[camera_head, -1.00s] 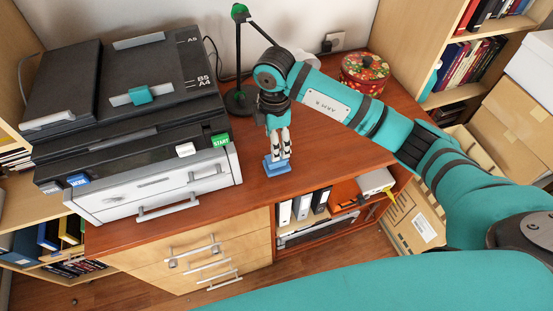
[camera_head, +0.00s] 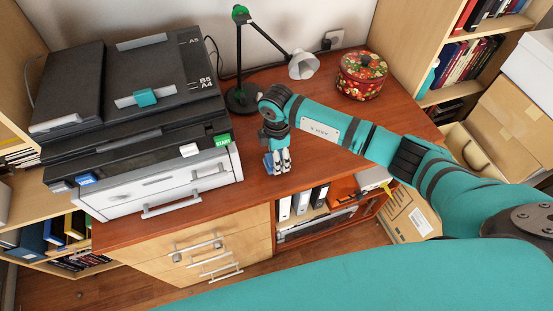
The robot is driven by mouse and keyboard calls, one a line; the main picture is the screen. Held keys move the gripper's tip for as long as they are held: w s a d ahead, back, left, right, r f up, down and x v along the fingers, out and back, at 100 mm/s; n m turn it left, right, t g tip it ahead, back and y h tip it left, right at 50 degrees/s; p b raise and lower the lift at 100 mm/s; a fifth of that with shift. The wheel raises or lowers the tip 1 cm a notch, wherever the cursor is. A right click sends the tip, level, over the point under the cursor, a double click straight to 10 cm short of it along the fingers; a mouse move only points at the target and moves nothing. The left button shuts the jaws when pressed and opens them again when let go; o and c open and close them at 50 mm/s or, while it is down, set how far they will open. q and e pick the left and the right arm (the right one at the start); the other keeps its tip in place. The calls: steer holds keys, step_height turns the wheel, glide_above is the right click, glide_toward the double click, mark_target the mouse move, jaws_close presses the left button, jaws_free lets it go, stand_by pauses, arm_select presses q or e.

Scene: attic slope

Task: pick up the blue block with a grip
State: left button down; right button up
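The blue block (camera_head: 268,163) stands on the reddish-brown desk top, to the right of the printer and near the desk's front edge. My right gripper (camera_head: 282,162) points down at the block, its pale fingers low beside it and overlapping part of it in the head view. The fingers and wrist hide much of the block, including any grip on its top. I cannot tell whether the fingers are closed on it. My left gripper is not in view.
A large black and white printer (camera_head: 130,110) fills the desk's left side. A black desk lamp (camera_head: 240,98) stands behind my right wrist, and a red floral tin (camera_head: 362,76) stands at the back right. The desk front between printer and tin is mostly clear.

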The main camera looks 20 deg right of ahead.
jaws_close()
steer(key=shift+r, duration=0.1)
steer(key=shift+r+b, duration=0.3)
steer(key=shift+r, duration=0.1)
steer(key=shift+s+a+r+b, duration=0.1)
steer(key=shift+s+r+b, duration=0.1)
steer(key=shift+r+b, duration=0.3)
steer(key=shift+s+a+r+b, duration=0.1)
steer(key=shift+s+r+b, duration=0.1)
steer(key=shift+r, duration=0.5)
steer(key=s+a+r+b, duration=0.1)
steer(key=s+a, duration=0.2)
steer(key=s, duration=0.4)
steer(key=s+a+b, duration=0.2)
steer(key=s+a, duration=0.1)
steer(key=s, duration=0.3)
steer(key=shift+s+a+r, duration=0.25)
steer(key=shift+s+r, duration=0.1)
steer(key=c, duration=0.6)
jaws_free()
steer(key=c, duration=0.5)
steer(key=shift+c, duration=0.2)
